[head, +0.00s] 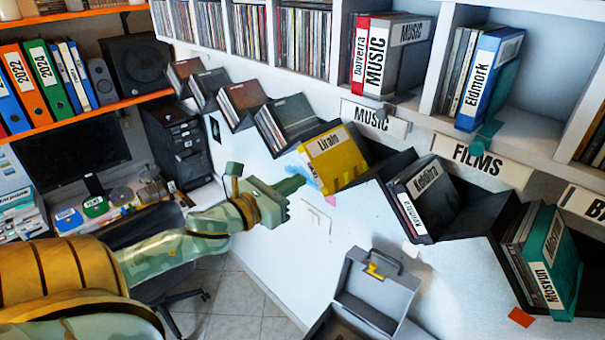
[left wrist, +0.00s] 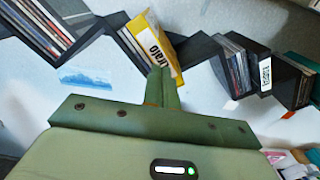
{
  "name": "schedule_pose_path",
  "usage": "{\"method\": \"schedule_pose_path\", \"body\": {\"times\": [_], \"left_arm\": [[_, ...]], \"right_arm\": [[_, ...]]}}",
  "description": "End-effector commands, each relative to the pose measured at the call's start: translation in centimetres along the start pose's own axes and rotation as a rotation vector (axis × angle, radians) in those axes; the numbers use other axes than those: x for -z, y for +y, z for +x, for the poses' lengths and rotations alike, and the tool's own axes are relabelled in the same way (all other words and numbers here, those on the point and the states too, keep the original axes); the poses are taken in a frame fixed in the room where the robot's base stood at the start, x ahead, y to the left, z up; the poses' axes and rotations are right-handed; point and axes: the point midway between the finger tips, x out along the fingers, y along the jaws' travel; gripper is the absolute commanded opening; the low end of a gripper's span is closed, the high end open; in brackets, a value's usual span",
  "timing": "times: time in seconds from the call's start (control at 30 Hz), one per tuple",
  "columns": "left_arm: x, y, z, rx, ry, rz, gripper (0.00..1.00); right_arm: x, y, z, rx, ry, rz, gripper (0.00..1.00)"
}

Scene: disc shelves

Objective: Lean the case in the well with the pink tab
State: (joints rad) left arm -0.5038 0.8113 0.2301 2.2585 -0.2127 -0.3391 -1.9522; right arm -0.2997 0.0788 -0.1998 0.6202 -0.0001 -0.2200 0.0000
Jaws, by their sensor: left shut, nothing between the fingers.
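A yellow case (head: 338,158) leans in the neighbouring well to the left. My left gripper (head: 303,183) is shut and empty, its tips close to the yellow case's lower left edge. In the left wrist view, its fingers (left wrist: 162,74) overlap the yellow case (left wrist: 155,48); contact is unclear.
An orange tab (head: 521,317) marks the right well, which holds a teal case (head: 553,260). Wells further left hold several discs. A grey open box (head: 382,280) stands below. Shelves with MUSIC (head: 375,118) and FILMS (head: 477,161) signs overhang the wells.

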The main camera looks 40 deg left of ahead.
Motion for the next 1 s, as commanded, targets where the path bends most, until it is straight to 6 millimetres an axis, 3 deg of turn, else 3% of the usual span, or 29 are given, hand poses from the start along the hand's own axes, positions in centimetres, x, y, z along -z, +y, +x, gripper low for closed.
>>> {"method": "schedule_pose_path", "body": {"times": [0.2,0.67,1.0], "left_arm": [[-0.1,0.0,2.3,0.0,-0.001,-0.001,0.0],[0.0,0.0,2.9,0.001,0.0,-0.001,0.0],[0.0,0.0,6.2,0.0,0.0,0.0,0.0]], "right_arm": [[0.1,0.1,-0.8,-0.001,0.0,0.0,0.31],[0.1,0.2,-0.8,-0.002,0.0,-0.001,0.31],[0.1,0.1,-0.9,-0.001,0.0,-0.001,0.31]]}}
